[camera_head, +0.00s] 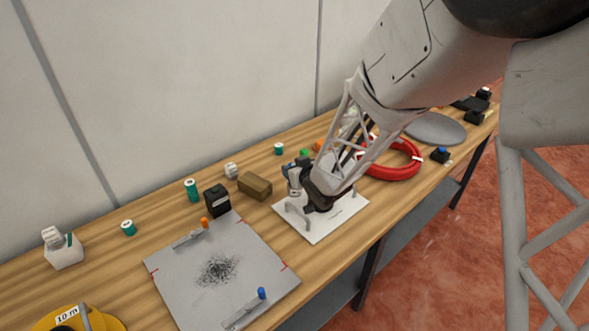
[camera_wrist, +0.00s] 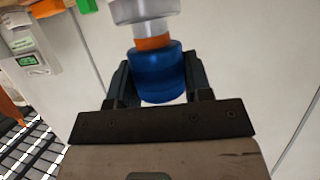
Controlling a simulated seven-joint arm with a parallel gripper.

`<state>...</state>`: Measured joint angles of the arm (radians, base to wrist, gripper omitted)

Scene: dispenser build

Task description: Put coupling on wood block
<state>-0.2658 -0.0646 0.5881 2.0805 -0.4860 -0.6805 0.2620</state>
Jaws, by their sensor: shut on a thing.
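The coupling (camera_wrist: 158,76) fills the gap between the fingers of my gripper (camera_wrist: 158,88) in the wrist view. It has a blue body, an orange ring and a grey metallic end. My gripper is shut on it. In the head view my gripper (camera_head: 294,178) is above the white sheet, to the right of the wood block; the coupling is small and partly hidden there. The brown wood block (camera_head: 255,186) lies on the table, with its top bare and nothing touching it.
A black box (camera_head: 217,201) stands just left of the wood block, and a small white part (camera_head: 231,170) behind it. A grey plate (camera_head: 220,268) with clamps lies in front. A red hose coil (camera_head: 392,166) lies right of my gripper. The wall (camera_head: 180,90) is behind the table.

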